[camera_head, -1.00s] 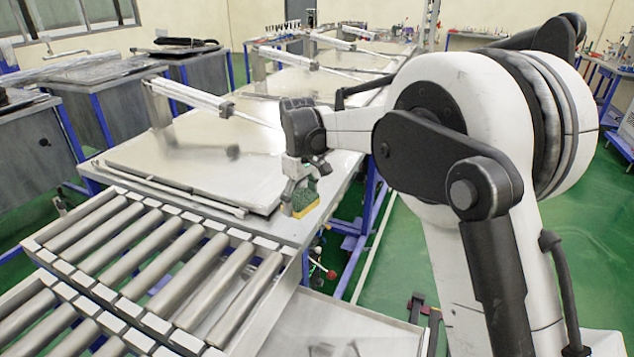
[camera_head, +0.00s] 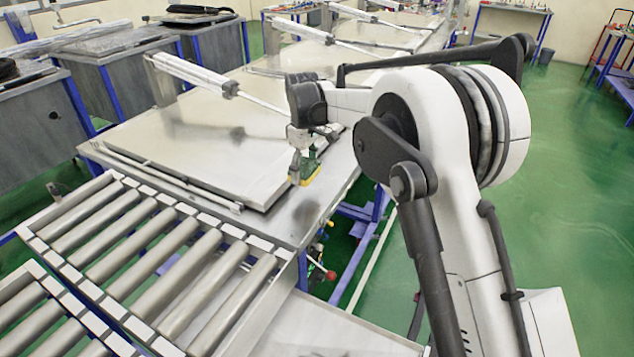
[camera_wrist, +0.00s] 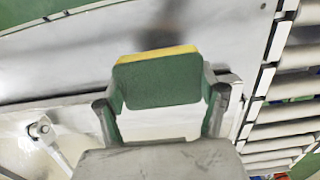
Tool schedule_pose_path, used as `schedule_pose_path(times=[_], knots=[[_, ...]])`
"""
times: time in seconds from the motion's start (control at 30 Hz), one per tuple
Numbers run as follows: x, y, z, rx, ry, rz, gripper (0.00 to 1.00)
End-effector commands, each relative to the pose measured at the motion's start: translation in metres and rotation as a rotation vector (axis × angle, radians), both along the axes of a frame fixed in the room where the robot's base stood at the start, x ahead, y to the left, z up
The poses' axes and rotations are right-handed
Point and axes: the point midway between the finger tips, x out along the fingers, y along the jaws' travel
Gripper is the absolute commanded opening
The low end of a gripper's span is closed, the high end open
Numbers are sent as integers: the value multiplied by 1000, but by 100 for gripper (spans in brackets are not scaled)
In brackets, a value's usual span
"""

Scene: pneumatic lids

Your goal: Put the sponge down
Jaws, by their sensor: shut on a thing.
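The sponge (camera_wrist: 156,83), green with a yellow layer, is between the two fingers of my gripper (camera_wrist: 160,95) in the wrist view. My gripper is shut on it. In the head view, the sponge (camera_head: 311,172) shows at my gripper (camera_head: 302,172), near the right front corner of the metal table (camera_head: 314,204), beside the raised flat lid (camera_head: 190,140). A dark shadow lies on the metal just beyond the sponge in the wrist view. I cannot tell whether the sponge touches the table.
A roller conveyor (camera_head: 150,255) adjoins the table's near edge. A pneumatic cylinder (camera_head: 195,75) slants above the lid. A narrow bare metal strip runs along the table's right edge, with green floor (camera_head: 465,240) beyond it.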

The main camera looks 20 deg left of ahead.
Motion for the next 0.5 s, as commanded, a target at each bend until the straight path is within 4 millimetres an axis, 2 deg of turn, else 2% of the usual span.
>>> schedule_pose_path(times=[0.1,0.2,0.5], knots=[[18,-13,-14,0,0,-3,43],[29,-19,-21,0,0,-1,43],[36,-24,-38,0,0,0,43]])
